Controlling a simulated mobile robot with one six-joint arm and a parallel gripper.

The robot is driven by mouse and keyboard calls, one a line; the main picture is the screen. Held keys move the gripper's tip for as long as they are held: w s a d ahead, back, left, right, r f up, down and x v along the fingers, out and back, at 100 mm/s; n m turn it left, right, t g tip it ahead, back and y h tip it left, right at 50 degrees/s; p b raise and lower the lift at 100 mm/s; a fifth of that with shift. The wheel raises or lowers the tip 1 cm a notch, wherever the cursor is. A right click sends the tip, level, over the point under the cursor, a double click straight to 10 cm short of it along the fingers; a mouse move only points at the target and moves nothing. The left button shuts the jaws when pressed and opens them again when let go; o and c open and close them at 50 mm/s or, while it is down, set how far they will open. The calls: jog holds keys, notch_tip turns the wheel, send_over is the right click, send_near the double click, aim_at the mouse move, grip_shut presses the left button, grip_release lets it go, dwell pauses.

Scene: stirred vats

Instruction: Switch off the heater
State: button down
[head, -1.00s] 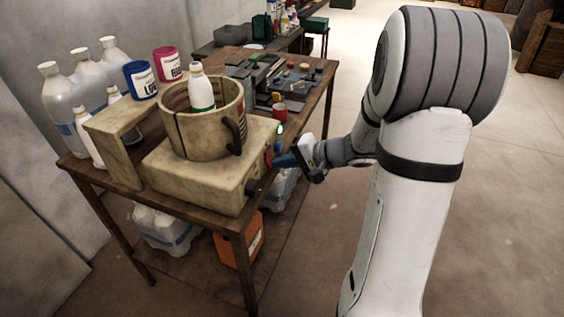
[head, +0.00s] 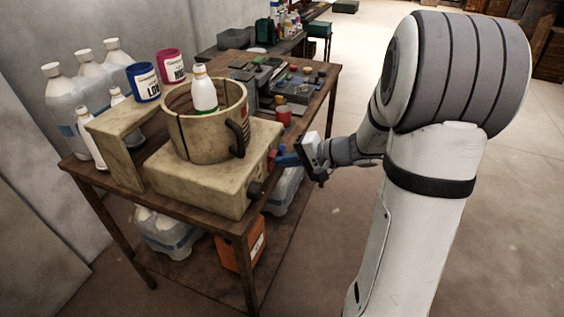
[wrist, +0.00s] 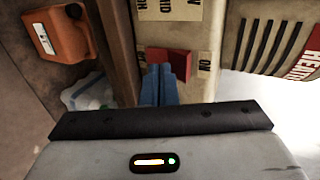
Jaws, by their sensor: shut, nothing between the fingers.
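The heater (head: 205,190) is a beige box on the wooden table, with a beige vat (head: 195,145) standing on it. A red switch (wrist: 172,55) is on its side panel, between pale labels, one reading "ON"; it also shows as red in the head view (head: 271,160). My gripper (wrist: 162,70) has blue fingers, pressed together and empty. Its tips are right at the red switch and hide part of it; I cannot tell whether they touch. In the head view my gripper (head: 278,160) reaches it from the right. No lit lamp shows on the heater.
A white bottle (head: 204,92) stands in the vat. Blue (head: 143,82) and pink (head: 171,66) tins stand on a shelf. An orange canister (head: 240,248) is below.

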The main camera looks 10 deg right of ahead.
jog(key=s+d+r, duration=0.1)
jog(key=s+d, duration=0.7)
jog(key=d, duration=0.3)
jog(key=shift+d+r+b, duration=0.2)
jog(key=shift+r+b, duration=0.1)
jog(key=shift+b, duration=0.15)
